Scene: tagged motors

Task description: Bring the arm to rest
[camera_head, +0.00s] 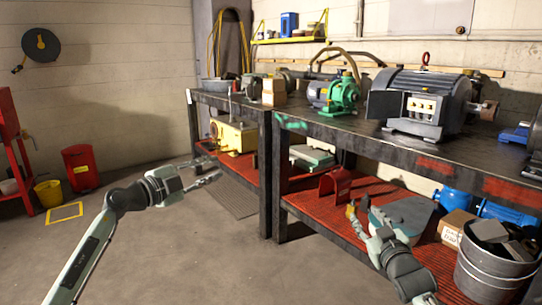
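My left arm (100,230) reaches in from the lower left. My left gripper (207,172) is over the open floor, pointing right, with its two fingers apart and nothing between them. My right arm (404,272) comes up from the lower right. My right gripper (358,218) is in front of the lower shelf (318,205); its fingers are small and overlap the shelf, so I cannot tell whether they are apart. I see nothing clearly held in it.
A dark workbench (380,139) carries a large grey motor (420,103) and a green pump (343,95). A grey bucket (490,277) with scrap stands at the lower right. A red bin (80,169) and yellow bucket (49,193) stand left. The middle floor is clear.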

